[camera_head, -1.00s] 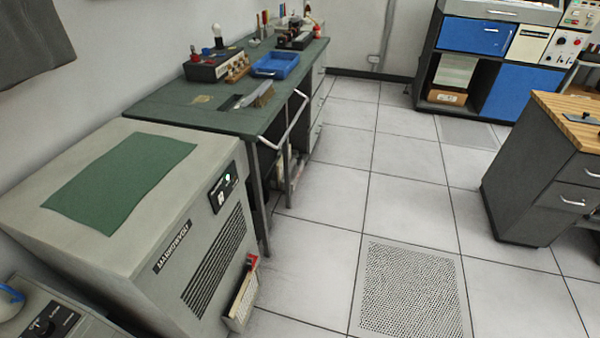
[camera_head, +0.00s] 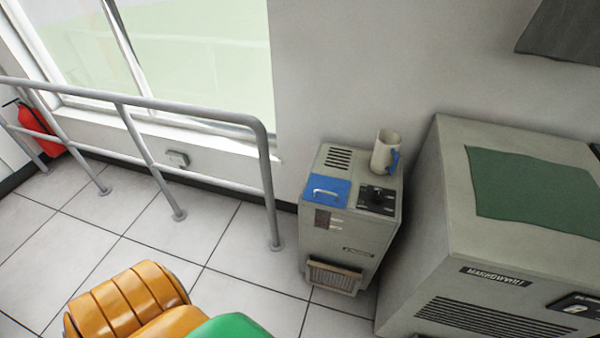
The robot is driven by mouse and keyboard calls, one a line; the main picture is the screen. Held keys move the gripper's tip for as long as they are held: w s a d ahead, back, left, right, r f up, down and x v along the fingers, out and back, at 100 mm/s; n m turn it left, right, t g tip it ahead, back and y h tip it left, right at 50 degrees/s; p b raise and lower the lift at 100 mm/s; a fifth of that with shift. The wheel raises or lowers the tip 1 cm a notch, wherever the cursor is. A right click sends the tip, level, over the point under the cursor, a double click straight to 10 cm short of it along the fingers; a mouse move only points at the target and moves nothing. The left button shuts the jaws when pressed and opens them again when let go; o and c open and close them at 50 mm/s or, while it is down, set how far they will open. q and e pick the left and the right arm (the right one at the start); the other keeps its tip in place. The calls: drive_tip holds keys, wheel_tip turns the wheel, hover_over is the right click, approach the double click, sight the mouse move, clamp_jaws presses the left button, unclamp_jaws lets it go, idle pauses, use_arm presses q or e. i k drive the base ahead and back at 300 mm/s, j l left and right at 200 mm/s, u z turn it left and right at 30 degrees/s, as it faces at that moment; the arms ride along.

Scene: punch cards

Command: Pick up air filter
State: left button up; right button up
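A pleated, filter-like panel (camera_head: 335,277) sits low on the front of a small grey machine (camera_head: 345,238). I cannot tell whether it is the air filter. The pale panel with a red top that leaned by the large cabinet a second ago is out of view. Neither of my grippers is in view.
A white mug (camera_head: 381,155) stands on the small machine near a blue lid (camera_head: 326,190). A large grey cabinet (camera_head: 440,240) with a green mat (camera_head: 535,190) is at right. A railing (camera_head: 190,108) runs at left. Orange ribbed (camera_head: 125,300) and green (camera_head: 230,328) shapes fill the lower foreground.

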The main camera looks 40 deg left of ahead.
sight(332, 277)
drive_tip(key=u, duration=0.7)
